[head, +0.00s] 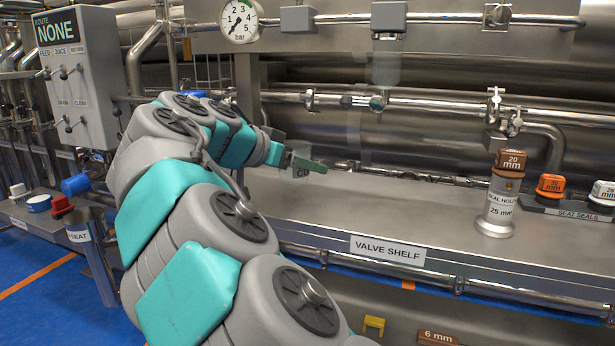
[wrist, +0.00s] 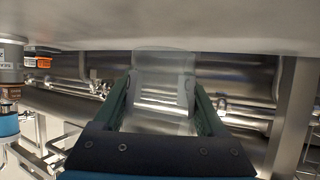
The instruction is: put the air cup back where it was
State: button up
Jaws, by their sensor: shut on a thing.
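My gripper (wrist: 158,100) is shut on a clear, see-through cup, the air cup (wrist: 163,62). The cup sits between the two green fingers in the wrist view, and pipes show through it. In the head view my gripper (head: 308,165) is above the valve shelf (head: 350,205), left of the shelf's middle. The held cup is hard to make out there. Two grey blocks are fixed high on the back panel. The left block (head: 298,19) has nothing clear showing under it. The right block (head: 389,17) has a clear cup-like piece (head: 386,66) below it.
A steel seal holder (head: 497,212) with a brown 20 mm top stands on the shelf at the right. Orange (head: 551,185) and white (head: 603,192) seals are beside it. A pressure gauge (head: 240,20) and horizontal pipes (head: 430,103) run along the back. The shelf's middle is clear.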

aim_at(282, 172)
jog(key=shift+w+d, duration=0.25)
jog(key=shift+w, duration=0.15)
jog(key=shift+w+d+f, duration=0.1)
jog(key=shift+w+f, duration=0.05)
jog(key=shift+f, duration=0.75)
jog(key=shift+w+d+f, duration=0.1)
jog(key=shift+f, duration=0.8)
jog(key=shift+f, duration=0.1)
jog(key=shift+f, duration=0.15)
jog(key=o, duration=1.5)
jog(key=shift+c, duration=0.2)
jog(key=shift+r, duration=0.35)
jog(key=v, duration=1.2)
jog(key=shift+f, duration=0.1)
